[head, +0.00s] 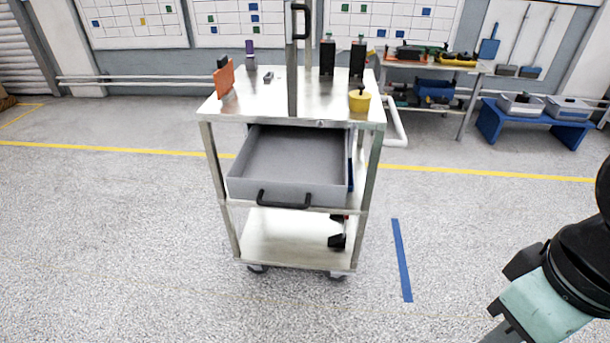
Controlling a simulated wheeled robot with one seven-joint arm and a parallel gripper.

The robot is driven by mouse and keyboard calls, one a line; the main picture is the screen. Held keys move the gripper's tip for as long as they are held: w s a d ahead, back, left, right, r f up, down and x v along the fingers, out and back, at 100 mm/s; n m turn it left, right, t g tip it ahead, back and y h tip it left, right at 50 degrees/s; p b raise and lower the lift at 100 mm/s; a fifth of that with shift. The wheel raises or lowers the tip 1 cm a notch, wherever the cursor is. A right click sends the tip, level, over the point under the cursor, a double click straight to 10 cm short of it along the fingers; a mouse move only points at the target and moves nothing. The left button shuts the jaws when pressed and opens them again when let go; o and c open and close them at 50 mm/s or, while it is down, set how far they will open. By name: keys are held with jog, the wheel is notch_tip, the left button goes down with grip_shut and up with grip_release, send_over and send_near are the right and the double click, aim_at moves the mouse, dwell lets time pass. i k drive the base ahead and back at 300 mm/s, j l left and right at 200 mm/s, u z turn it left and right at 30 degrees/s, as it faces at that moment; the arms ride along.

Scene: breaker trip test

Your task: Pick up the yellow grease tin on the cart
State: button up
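The yellow grease tin (359,102) stands on the top of the metal cart (300,106), near its right front corner. It is a short round yellow tin with a dark knob or stem on top. My arm's end (510,305), teal with black and dark grey parts, is at the lower right edge, well to the right of the cart and apart from the tin. It is cut off by the picture edge, and the finger opening is not clear. Nothing held is visible.
The cart's grey drawer (290,168) is pulled out and looks empty. An upright metal post (292,85), an orange item (224,78) and two dark bottles (327,58) stand on the cart top. A push handle (397,125) juts out on the right. The floor between cart and arm is clear.

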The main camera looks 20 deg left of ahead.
aim_at(355, 105)
jog(key=i+j+z, duration=0.2)
jog(key=i+j, duration=0.2)
jog(key=j, duration=0.2)
jog(key=i+j+z, duration=0.1)
jog(key=j, duration=0.25)
jog(key=i+j+z, duration=0.1)
jog(key=i+j, duration=0.2)
jog(key=i+j+z, duration=0.1)
jog(key=j, duration=0.3)
jog(key=i+j+z, duration=0.1)
jog(key=i+j, duration=0.15)
jog(key=i+j+z, duration=0.1)
jog(key=j, duration=0.4)
